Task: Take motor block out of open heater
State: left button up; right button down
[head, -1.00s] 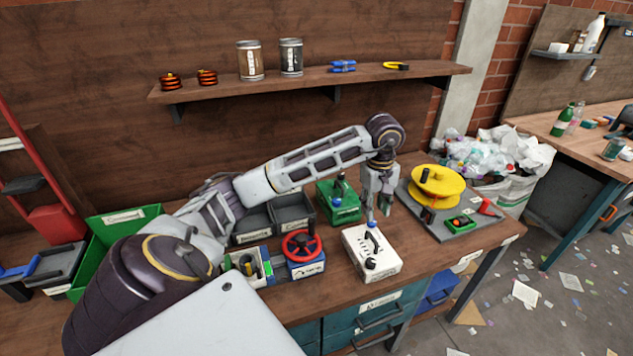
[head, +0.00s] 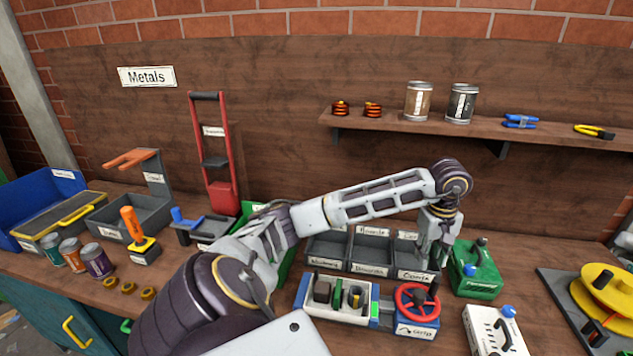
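A white open-topped box (head: 312,309) with a blue right end and a green button stands on the bench, centre right in the head view. Dark and greenish parts (head: 354,297) show inside it; I cannot tell for sure which is the motor block, or whether this box is the heater. A white box with a black handle and a blue knob (head: 497,345) is cut off at the bottom edge. My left gripper (head: 432,266) points down behind the red-wheel unit, at the right end of the grey bins; its finger gap is too small to judge. My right gripper is not in view.
Grey labelled bins (head: 331,250) stand behind the open box. A blue unit with a red wheel (head: 416,301) is beside it, and a green container (head: 476,272) is right of my gripper. A yellow spool (head: 606,292) is far right. A shelf (head: 440,126) hangs above.

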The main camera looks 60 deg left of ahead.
aim_at(322, 290)
jog(key=u, duration=1.75)
